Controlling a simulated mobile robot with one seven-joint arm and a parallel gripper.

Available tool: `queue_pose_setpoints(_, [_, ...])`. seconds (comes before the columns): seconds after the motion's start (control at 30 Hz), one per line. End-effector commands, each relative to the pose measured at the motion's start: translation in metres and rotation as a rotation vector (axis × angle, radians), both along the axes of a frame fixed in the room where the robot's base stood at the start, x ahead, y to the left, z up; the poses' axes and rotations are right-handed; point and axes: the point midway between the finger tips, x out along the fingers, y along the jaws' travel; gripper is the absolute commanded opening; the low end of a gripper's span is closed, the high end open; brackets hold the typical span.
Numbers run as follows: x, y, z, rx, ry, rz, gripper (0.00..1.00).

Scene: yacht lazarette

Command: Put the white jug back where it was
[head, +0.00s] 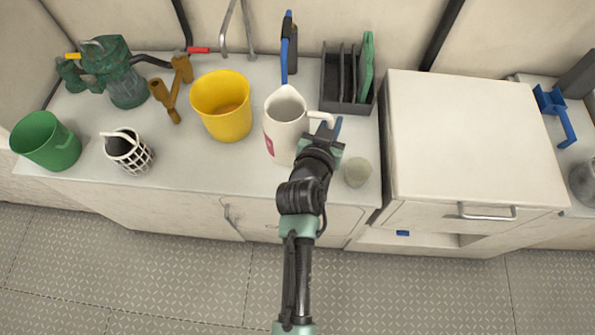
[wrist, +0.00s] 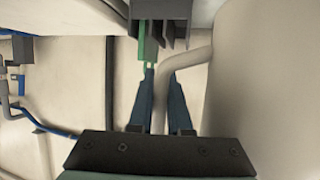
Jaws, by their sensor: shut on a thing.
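The white jug (head: 285,112), with a pinkish-red mark on its side, is upright at the counter's middle, right of the yellow bucket (head: 221,106). My gripper (head: 328,128) is shut on its handle (head: 321,116), on the jug's right side. In the wrist view the handle (wrist: 163,85) runs between the two blue fingers (wrist: 163,100), and the jug's body (wrist: 262,70) fills the right. I cannot tell whether the jug's base touches the counter (head: 215,170).
A dark rack (head: 347,103) with a green board stands behind and right of the jug. A blue-handled tool (head: 285,50) is behind it. A small pale round object (head: 357,172) is at front right. A white cabinet (head: 465,140) stands right. Counter in front of the bucket is clear.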

Motion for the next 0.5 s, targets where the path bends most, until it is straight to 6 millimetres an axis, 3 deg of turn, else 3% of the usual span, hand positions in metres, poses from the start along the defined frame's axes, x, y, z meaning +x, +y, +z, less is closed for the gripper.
queue_pose_setpoints(0.1, [0.013,-0.014,-0.009,-0.001,-0.003,-0.015,0.00])
queue_pose_setpoints(0.27, [0.019,-0.021,-0.016,0.000,0.001,-0.021,0.00])
queue_pose_setpoints(0.5, [0.019,-0.021,-0.058,0.000,0.003,-0.021,0.00])
